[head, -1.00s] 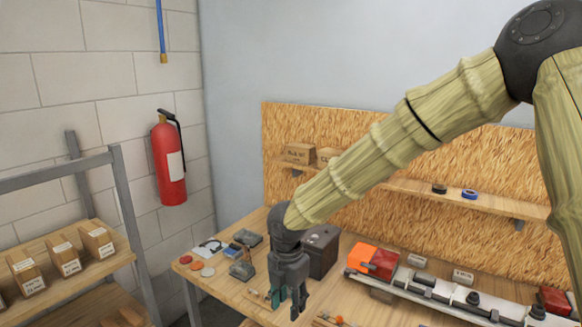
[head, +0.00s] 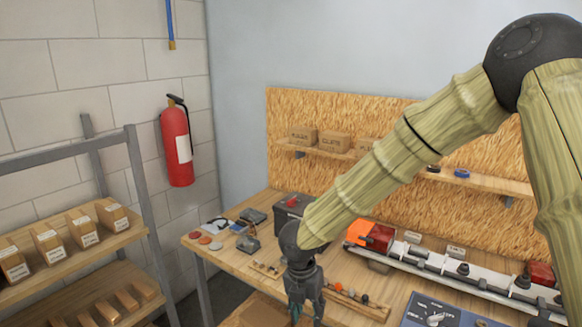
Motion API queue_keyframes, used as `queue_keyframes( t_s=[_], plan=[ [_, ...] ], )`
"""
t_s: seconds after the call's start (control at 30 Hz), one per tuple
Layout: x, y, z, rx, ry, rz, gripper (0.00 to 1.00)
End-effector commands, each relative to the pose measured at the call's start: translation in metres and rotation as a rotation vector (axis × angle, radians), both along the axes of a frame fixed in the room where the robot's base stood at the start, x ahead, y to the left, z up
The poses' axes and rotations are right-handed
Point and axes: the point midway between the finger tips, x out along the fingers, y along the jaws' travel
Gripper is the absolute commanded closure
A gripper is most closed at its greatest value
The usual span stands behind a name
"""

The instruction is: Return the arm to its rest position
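My gripper (head: 305,308) hangs fingers-down at the end of my arm, low in the head view, in front of the workbench (head: 225,262). The fingers point toward the bottom edge of the picture. A small bit of teal shows beside them, and I cannot tell whether it is a held thing or part of the gripper. How far apart the fingertips are is not clear. My arm runs from the upper right down to the gripper and hides part of the bench and the back board.
A long frame with red-orange ends (head: 440,265) lies on the bench. A dark box (head: 290,207) and small parts stand at the left. A blue panel (head: 440,312) is at lower right. A rack with boxes (head: 140,190) stands left, and a fire extinguisher (head: 177,145) hangs on the wall.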

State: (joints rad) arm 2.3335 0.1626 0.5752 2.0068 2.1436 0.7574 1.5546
Motion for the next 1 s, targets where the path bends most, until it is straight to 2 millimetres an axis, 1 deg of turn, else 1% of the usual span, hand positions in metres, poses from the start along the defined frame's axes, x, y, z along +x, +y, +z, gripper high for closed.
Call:
queue_keyframes(
  t_s=[0.03, 0.17, 0.27, 0.37, 0.4, 0.47, 0.5, 0.57, 0.6, 0.67, 0.7, 0.77, 0.8, 0.87, 0.9, 0.97, 1.0],
  plan=[
    [-0.002, -0.007, -0.014, -0.018, 0.003, 0.041, 0.61],
    [-0.009, -0.026, -0.042, -0.072, 0.007, 0.184, 0.61],
    [-0.022, -0.044, -0.067, -0.125, 0.01, 0.335, 0.61],
    [-0.038, -0.067, -0.102, -0.189, 0.029, 0.538, 0.61],
    [-0.044, -0.076, -0.116, -0.214, 0.037, 0.628, 0.61],
    [-0.051, -0.089, -0.138, -0.249, 0.057, 0.765, 0.61],
    [-0.055, -0.097, -0.153, -0.271, 0.072, 0.857, 0.61],
    [-0.061, -0.108, -0.175, -0.3, 0.098, 0.997, 0.61],
    [-0.063, -0.115, -0.19, -0.317, 0.117, 1.092, 0.61],
    [-0.068, -0.125, -0.212, -0.338, 0.145, 1.233, 0.61],
    [-0.072, -0.132, -0.226, -0.349, 0.165, 1.326, 0.61],
    [-0.08, -0.14, -0.247, -0.364, 0.194, 1.47, 0.61],
    [-0.087, -0.146, -0.26, -0.371, 0.213, 1.565, 0.61],
    [-0.098, -0.154, -0.279, -0.378, 0.239, 1.708, 0.61],
    [-0.107, -0.158, -0.291, -0.379, 0.255, 1.805, 0.61],
    [-0.122, -0.164, -0.308, -0.379, 0.278, 1.949, 0.61],
    [-0.132, -0.167, -0.318, -0.376, 0.291, 2.046, 0.61]
  ],
)
